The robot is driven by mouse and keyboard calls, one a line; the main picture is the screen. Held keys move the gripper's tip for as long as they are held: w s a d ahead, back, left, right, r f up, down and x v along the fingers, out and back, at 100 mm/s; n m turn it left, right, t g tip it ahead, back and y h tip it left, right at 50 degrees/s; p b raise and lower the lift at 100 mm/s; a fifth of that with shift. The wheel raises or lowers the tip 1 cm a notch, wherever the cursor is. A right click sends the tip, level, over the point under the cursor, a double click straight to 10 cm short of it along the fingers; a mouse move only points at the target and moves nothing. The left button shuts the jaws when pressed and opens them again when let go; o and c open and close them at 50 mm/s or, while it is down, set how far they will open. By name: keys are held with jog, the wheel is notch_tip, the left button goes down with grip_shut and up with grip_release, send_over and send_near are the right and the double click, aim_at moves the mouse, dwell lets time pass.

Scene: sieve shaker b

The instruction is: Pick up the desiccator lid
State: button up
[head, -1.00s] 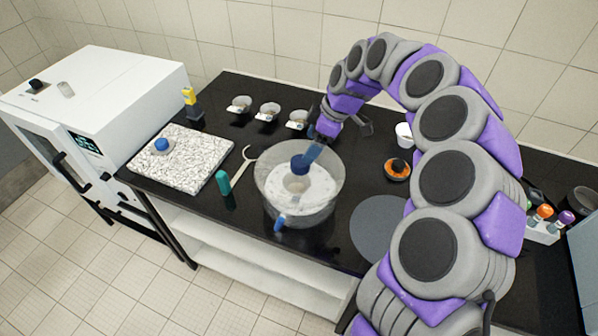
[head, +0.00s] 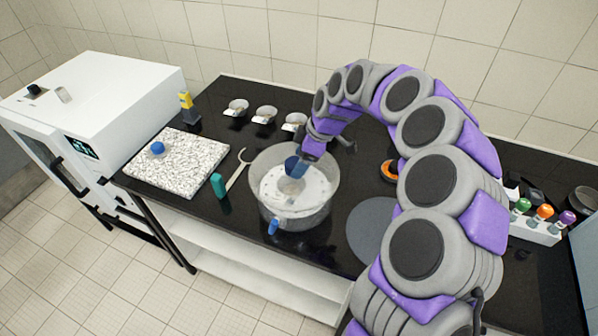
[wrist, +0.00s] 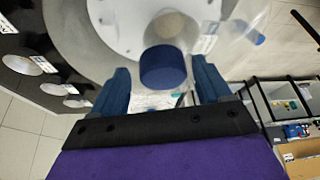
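The clear round desiccator (head: 318,205) stands on the black bench, with a blue side tap (head: 273,227) at its front. Its clear lid is hard to tell from the body. The lid's blue knob (wrist: 163,67) shows in the wrist view between the two blue fingers, with gaps at both sides. My gripper (head: 298,166) is over the desiccator in the head view and hides most of the knob there. In the wrist view my gripper (wrist: 161,84) is open. A small cup shows through the clear wall on a white plate.
A grey round mat (head: 371,232) lies right of the desiccator. Left are a teal-green item (head: 218,185), a pale forked tool (head: 238,174) and a speckled slab (head: 182,165). Several small dishes (head: 266,114) stand behind. A white oven (head: 110,90) is far left.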

jog(key=shift+a+f, duration=0.15)
jog(key=shift+a, duration=0.95)
jog(key=c, duration=0.6)
jog(key=shift+c, duration=0.6)
jog(key=shift+d, duration=0.55)
jog(key=c, duration=0.5)
jog(key=shift+a, duration=0.15)
grip_shut()
